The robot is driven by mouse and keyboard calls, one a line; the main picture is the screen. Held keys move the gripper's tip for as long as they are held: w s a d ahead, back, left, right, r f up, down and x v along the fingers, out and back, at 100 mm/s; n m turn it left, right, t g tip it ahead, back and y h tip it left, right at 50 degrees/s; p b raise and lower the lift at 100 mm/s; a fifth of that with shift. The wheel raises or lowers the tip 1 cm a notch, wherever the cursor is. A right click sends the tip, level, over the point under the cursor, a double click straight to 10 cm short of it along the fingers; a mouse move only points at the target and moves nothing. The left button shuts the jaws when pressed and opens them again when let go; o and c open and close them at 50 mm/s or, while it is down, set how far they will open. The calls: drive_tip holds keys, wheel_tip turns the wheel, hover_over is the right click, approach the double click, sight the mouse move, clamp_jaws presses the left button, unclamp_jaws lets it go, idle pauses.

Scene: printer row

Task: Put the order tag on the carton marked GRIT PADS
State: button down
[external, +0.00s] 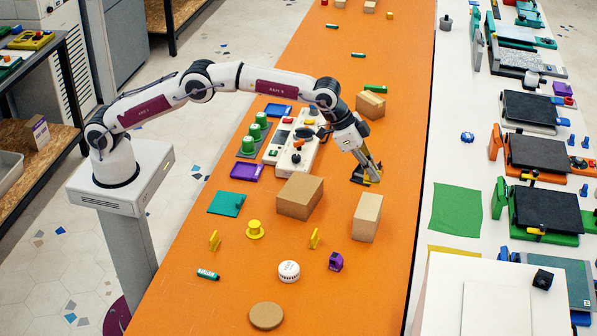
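Three plain brown cartons stand on the orange table: a wide carton (300,196) in the middle, a taller carton (367,218) to its right, and a small carton (371,105) farther back. No lettering is readable on their visible faces, so I cannot tell which is marked GRIT PADS. My gripper (374,177) points down behind the taller carton, at a small black-and-yellow object (357,174). I cannot tell whether it touches or holds that object, or how far its fingers are apart. I cannot identify the order tag for sure.
A yellow spool (255,230), white round puck (289,271) and cork disc (266,315) lie in front. Printers line the right side.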

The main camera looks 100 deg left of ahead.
sight(368, 180)
drive_tip(key=shift+f, duration=2.4)
drive_tip(key=shift+f, duration=0.15)
drive_tip(key=shift+f, duration=1.75)
drive_tip(key=shift+f, duration=0.1)
drive_tip(key=c, duration=2.2)
unclamp_jaws()
drive_tip(key=shift+c, duration=0.2)
drive_tip(key=shift+v, duration=1)
drive_tip(key=v, duration=1)
